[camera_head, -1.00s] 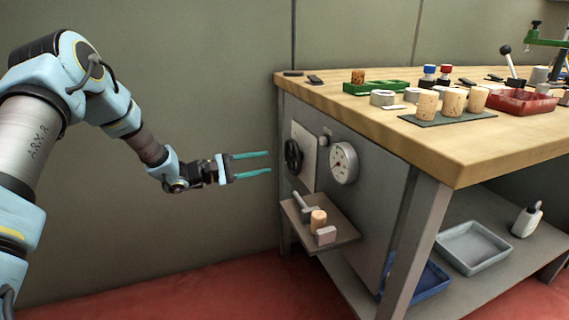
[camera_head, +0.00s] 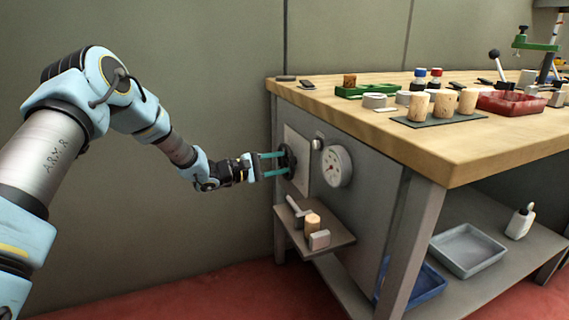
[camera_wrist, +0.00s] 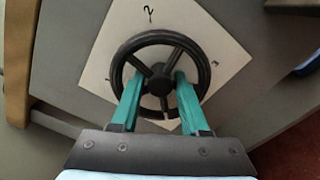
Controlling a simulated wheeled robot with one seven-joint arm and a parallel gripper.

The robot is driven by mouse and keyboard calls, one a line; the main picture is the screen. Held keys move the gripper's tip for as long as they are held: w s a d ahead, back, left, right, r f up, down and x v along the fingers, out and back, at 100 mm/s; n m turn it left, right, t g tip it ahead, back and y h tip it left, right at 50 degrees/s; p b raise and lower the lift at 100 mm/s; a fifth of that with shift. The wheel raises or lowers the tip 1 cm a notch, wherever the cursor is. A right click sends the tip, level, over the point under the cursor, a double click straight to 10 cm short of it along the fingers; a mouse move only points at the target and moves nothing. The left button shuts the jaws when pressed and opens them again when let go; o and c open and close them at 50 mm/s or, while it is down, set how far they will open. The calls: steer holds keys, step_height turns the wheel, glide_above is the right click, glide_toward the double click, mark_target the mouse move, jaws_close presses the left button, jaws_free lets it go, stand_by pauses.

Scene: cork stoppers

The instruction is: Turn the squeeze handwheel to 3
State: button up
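The black handwheel (camera_wrist: 158,42) with its spokes and hub stands in front of a white plate (camera_wrist: 102,62) on the bench's side panel; it also shows in the head view (camera_head: 289,158). The plate bears a 2 at the top of the wrist view, a 3 at the right and a partly hidden mark at the left. A small pale mark shows on the wheel's lower rim. My gripper (camera_wrist: 160,88) has its two teal fingers apart, reaching over the wheel's lower rim on either side of the hub. In the head view my gripper (camera_head: 281,163) is at the wheel. Contact cannot be told.
A round dial gauge (camera_head: 336,166) is right of the wheel. Below, a small shelf (camera_head: 327,242) holds a cork and small blocks. The wooden bench top (camera_head: 440,155) overhangs above. Free room lies left of the bench.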

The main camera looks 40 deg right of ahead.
jaws_close()
